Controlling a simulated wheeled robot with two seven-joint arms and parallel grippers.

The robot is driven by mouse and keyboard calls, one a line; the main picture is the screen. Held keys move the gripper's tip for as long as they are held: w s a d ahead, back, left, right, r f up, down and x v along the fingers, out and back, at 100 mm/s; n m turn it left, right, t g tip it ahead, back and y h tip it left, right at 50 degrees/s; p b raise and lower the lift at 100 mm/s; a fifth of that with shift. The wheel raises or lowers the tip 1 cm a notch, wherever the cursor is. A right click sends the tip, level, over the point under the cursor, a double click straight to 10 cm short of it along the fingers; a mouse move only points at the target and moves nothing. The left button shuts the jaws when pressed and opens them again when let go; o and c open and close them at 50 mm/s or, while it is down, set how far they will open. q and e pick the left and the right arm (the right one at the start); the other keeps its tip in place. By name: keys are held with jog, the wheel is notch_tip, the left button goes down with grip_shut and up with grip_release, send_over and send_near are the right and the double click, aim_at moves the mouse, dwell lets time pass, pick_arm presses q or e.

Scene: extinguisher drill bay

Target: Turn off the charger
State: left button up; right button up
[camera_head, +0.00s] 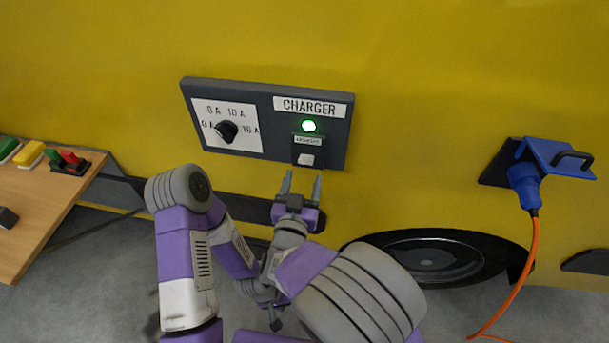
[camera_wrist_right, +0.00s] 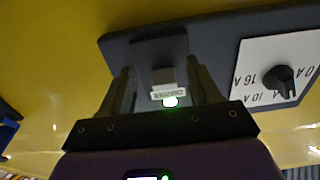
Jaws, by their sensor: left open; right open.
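The charger panel (camera_head: 232,88) is a dark grey box on the yellow wall, with a CHARGER label (camera_head: 311,106) and a lit green lamp (camera_head: 309,126). Below the lamp is a small labelled switch with a pale rocker (camera_head: 306,159). My right gripper (camera_head: 301,177) is open and empty just below the switch, fingers pointing up at it. In the right wrist view the panel (camera_wrist_right: 222,38) appears upside down, with the switch's label (camera_wrist_right: 168,95) and green lamp (camera_wrist_right: 171,102) between the open fingers (camera_wrist_right: 163,88). My left gripper (camera_head: 275,322) is low in the middle, mostly hidden by my arms.
A rotary knob (camera_head: 227,131) sits on the panel's white dial plate, left of the switch. A blue plug (camera_head: 525,183) with an orange cable (camera_head: 524,267) is in a socket at right. Wall around the panel is clear.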

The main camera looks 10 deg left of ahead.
aim_at(307, 158)
jog(key=shift+w, duration=1.35)
jog(key=c, duration=1)
jog(key=shift+f+t+b, duration=0.35)
jog(key=shift+t+b, duration=0.05)
jog(key=shift+b, duration=0.75)
jog(key=shift+c, duration=0.2)
jog(key=shift+w+r+t+b, duration=0.15)
jog(key=shift+t+b, duration=0.15)
jog(key=shift+b, duration=0.25)
jog(key=o, duration=1)
